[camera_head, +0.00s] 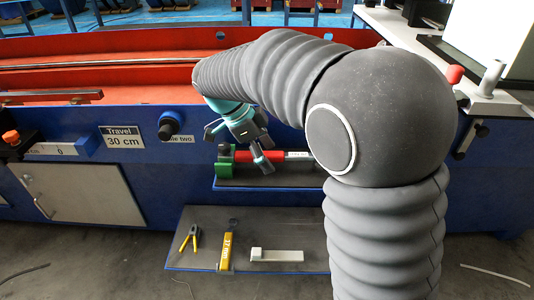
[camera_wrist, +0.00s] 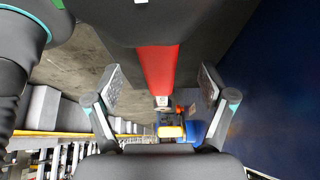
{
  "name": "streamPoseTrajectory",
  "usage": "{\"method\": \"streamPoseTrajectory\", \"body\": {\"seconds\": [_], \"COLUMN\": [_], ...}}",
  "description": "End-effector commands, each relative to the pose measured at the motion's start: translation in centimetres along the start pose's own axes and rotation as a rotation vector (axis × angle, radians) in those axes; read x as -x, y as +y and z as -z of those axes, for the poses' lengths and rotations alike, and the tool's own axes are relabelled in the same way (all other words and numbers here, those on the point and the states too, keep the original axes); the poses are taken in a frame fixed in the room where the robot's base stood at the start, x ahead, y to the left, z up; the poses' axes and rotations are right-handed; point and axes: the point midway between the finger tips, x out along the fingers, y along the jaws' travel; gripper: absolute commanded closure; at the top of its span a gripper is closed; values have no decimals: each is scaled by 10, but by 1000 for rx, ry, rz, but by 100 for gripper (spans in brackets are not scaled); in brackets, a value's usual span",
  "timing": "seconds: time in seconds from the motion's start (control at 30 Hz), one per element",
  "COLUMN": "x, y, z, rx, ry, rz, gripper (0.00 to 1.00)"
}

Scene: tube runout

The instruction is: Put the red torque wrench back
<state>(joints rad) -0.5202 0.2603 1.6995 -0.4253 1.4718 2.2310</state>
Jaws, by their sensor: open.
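The red torque wrench (camera_head: 275,157) lies level on a small dark shelf, its left end at a green block with a dark knob (camera_head: 226,170). Its right part is hidden behind my arm. My gripper (camera_head: 240,148) is open just above and in front of its left part. In the wrist view the red handle (camera_wrist: 159,66) runs between the spread fingers of my gripper (camera_wrist: 160,85), with a gap on both sides. I cannot tell whether any finger touches it.
A lower shelf (camera_head: 200,258) holds yellow-handled pliers (camera_head: 190,238), a yellow 17 mm tool (camera_head: 226,250) and a pale block (camera_head: 276,256). The blue machine front carries a knob (camera_head: 169,125) and a "Travel 30 cm" sign (camera_head: 123,137). A red-topped lever (camera_head: 454,75) stands at the right.

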Motion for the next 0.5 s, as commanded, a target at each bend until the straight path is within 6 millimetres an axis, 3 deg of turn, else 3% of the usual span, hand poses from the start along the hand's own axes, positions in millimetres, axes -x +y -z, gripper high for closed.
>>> {"method": "streamPoseTrajectory", "body": {"seconds": [0.5], "x": [19], "y": [0], "z": [1], "rx": [0], "ry": [0], "rz": [0], "gripper": [18]}}
